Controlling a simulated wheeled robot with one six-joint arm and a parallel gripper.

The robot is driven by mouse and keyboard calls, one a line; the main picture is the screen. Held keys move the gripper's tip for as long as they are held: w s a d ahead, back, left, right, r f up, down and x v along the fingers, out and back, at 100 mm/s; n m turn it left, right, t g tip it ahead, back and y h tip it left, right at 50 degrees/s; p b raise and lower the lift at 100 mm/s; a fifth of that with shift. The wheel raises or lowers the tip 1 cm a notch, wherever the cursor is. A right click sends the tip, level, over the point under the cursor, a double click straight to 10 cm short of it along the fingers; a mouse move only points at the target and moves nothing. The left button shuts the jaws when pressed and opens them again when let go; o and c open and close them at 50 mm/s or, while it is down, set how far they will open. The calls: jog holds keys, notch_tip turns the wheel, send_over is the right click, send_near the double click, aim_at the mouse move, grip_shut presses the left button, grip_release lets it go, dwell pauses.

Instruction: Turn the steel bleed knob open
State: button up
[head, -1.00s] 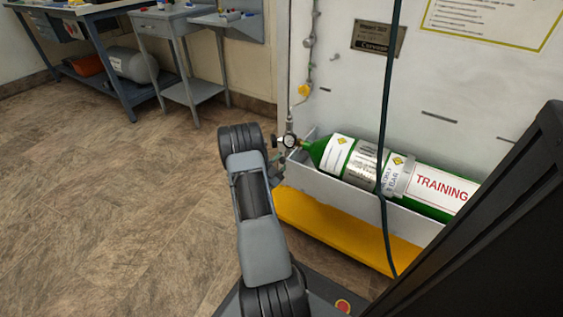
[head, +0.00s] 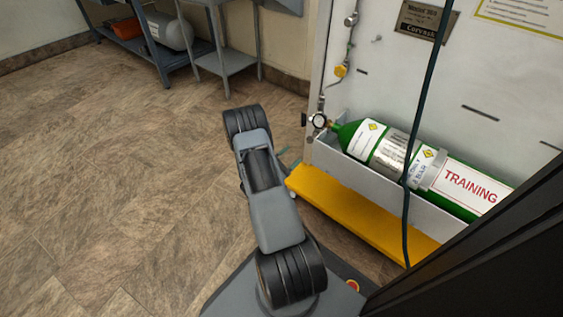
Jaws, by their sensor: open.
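The pipe run on the white panel has a small grey round fitting (head: 351,20) near the top and a yellow knob (head: 341,71) lower down. I cannot tell for sure which part is the steel bleed knob. Below, a round gauge (head: 319,121) sits at the neck of the green cylinder (head: 468,210), which lies in a grey trough and is marked TRAINING. My arm stands left of the cylinder with its forearm pointing away from the camera. My gripper cannot be made out behind it; only a thin unclear piece shows beside the forearm.
A yellow step (head: 350,212) runs below the grey trough (head: 392,197). A dark cable (head: 408,165) hangs in front of the cylinder. Grey stands and a blue bench (head: 152,55) are at the back left. The brown floor at left is clear.

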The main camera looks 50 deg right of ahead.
jog(key=shift+p+v, duration=0.3)
jog(key=shift+v, duration=1.95)
